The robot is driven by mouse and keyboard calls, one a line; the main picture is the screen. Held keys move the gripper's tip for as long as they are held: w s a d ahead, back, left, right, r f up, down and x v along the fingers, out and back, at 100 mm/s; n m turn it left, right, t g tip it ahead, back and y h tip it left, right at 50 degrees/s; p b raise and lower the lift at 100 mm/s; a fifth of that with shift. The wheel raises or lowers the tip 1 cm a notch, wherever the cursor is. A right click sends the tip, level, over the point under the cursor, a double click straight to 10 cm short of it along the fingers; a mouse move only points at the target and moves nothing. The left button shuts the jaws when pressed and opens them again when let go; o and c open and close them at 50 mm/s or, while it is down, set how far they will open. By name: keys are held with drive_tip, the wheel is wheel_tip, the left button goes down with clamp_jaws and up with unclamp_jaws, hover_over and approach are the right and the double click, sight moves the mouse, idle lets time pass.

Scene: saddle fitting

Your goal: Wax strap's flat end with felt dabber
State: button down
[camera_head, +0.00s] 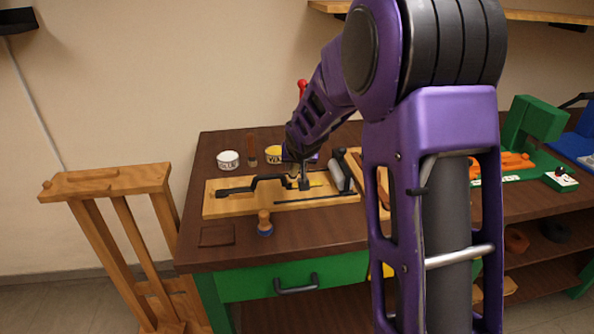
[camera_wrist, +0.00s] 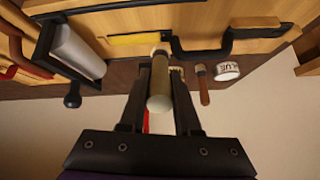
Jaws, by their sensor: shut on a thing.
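My gripper (camera_wrist: 158,88) is shut on a pale, round-ended cylindrical handle (camera_wrist: 160,98), which looks like the felt dabber's. Its far end is partly hidden, so I cannot tell whether it touches anything. In the head view my gripper (camera_head: 300,180) is low over the wooden board (camera_head: 230,207). A dark, bent strap-like piece (camera_head: 236,190) lies on the board, with one end near my gripper; it also shows in the wrist view (camera_wrist: 218,48). A yellow tin (camera_head: 273,154), apparently wax, stands behind the board, partly hidden by my arm.
A white tin (camera_head: 228,159) and a brush (camera_head: 252,150) stand behind the board. A grey roller (camera_head: 340,177) lies right of my gripper. A blue-based wooden knob (camera_head: 265,224) and a brown square (camera_head: 216,236) are in front. A wooden stand (camera_head: 110,182) is left of the bench.

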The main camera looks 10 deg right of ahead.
drive_tip(key=shift+d+r, duration=0.25)
drive_tip(key=shift+r, duration=0.4)
drive_tip(key=shift+r+p, duration=1.75)
drive_tip(key=shift+r, duration=0.7)
drive_tip(key=shift+s+f, duration=0.1)
